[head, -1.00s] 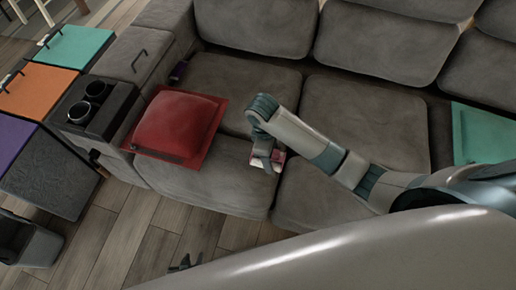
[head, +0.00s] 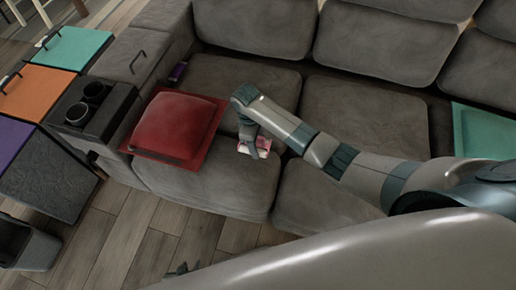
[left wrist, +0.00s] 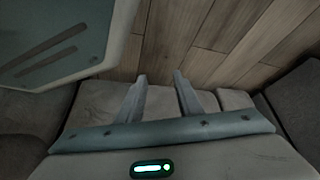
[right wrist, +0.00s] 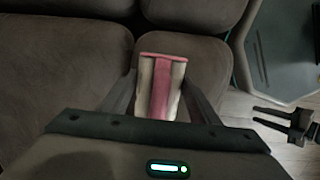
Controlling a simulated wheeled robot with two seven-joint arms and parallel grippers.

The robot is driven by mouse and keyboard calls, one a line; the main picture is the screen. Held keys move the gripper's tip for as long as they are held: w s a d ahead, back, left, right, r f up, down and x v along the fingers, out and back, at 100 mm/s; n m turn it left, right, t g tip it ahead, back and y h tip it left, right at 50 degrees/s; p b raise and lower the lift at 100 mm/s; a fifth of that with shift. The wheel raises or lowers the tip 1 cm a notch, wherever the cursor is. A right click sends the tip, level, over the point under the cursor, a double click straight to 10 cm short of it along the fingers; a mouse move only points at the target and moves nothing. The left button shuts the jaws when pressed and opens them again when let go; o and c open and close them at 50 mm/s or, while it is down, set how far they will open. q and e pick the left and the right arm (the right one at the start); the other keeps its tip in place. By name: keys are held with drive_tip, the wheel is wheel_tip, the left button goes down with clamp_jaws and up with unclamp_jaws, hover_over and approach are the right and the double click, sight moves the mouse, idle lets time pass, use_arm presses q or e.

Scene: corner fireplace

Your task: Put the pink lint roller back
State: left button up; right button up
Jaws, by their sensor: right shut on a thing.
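The pink lint roller (head: 264,145) is held by my right gripper (head: 254,147) above the front of the left sofa seat in the head view. In the right wrist view the pink and whitish roller (right wrist: 162,88) sits between the fingers of my right gripper (right wrist: 160,85), which are shut on it. My left gripper (left wrist: 161,77) is open and empty in the left wrist view, pointing at the floor. In the head view only a dark tip of my left gripper (head: 178,270) shows at the bottom edge.
A small purple object (head: 178,72) lies by the armrest. Floor in front is clear.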

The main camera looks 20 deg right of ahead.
use_arm(q)
drive_tip(key=shift+s, duration=0.1)
use_arm(e)
wheel_tip(320, 180, down, 4)
drive_tip(key=shift+r, duration=0.2)
drive_tip(key=shift+f, duration=0.2)
use_arm(q)
drive_tip(key=shift+w+a, duration=0.1)
drive_tip(key=shift+w, duration=0.6)
use_arm(e)
drive_tip(key=shift+f, duration=0.2)
